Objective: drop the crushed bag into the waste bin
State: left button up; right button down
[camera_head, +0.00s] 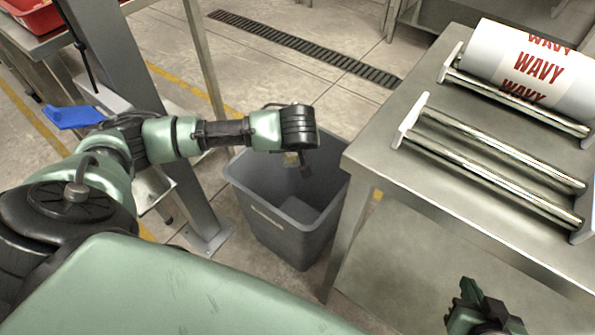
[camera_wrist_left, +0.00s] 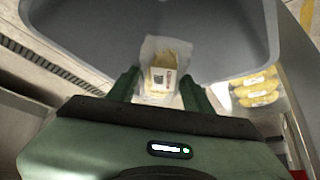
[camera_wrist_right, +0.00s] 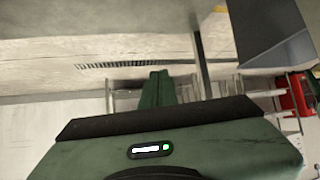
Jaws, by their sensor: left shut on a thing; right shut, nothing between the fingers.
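The crushed bag (camera_wrist_left: 163,73) is a small white and yellow packet with a dark printed square. My left gripper (camera_wrist_left: 160,88) is shut on it; the bag shows between its fingers in the left wrist view. In the head view my left gripper (camera_head: 304,168) points down above the grey waste bin (camera_head: 272,228), and only a yellowish bit of the bag (camera_head: 291,158) shows. The bin also fills the top of the left wrist view (camera_wrist_left: 100,35), the bag overlapping its rim there. My right gripper (camera_head: 485,308) is shut and empty, at the lower right.
A steel table (camera_head: 400,165) with rails and a white roll (camera_head: 535,68) marked "WAVY" stands right of the bin. A grey post (camera_head: 150,110) stands to the left. A red tray (camera_head: 35,15) is at the upper left. Several yellow-white bags (camera_wrist_left: 256,88) lie beside the bin.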

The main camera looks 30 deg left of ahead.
pick_arm(q)
jog(key=shift+f+b, duration=0.3)
jog(key=shift+f, duration=0.05)
pick_arm(e)
jog(key=shift+w+a+r+t+y, duration=0.15)
jog(key=shift+w+a+r+t, duration=0.1)
jog(key=shift+w+r+t, duration=0.3)
jog(key=shift+w+a+r+t+y, duration=0.25)
jog(key=shift+w+r+t, duration=0.2)
jog(key=shift+r, duration=0.3)
jog(key=shift+w+a+r+t+y, duration=0.1)
jog(key=shift+w+a+r+t, duration=0.25)
jog(key=shift+w+r, duration=0.3)
jog(key=shift+d, duration=0.1)
pick_arm(q)
jog(key=o, duration=1.5)
pick_arm(e)
jog(key=shift+s, duration=0.1)
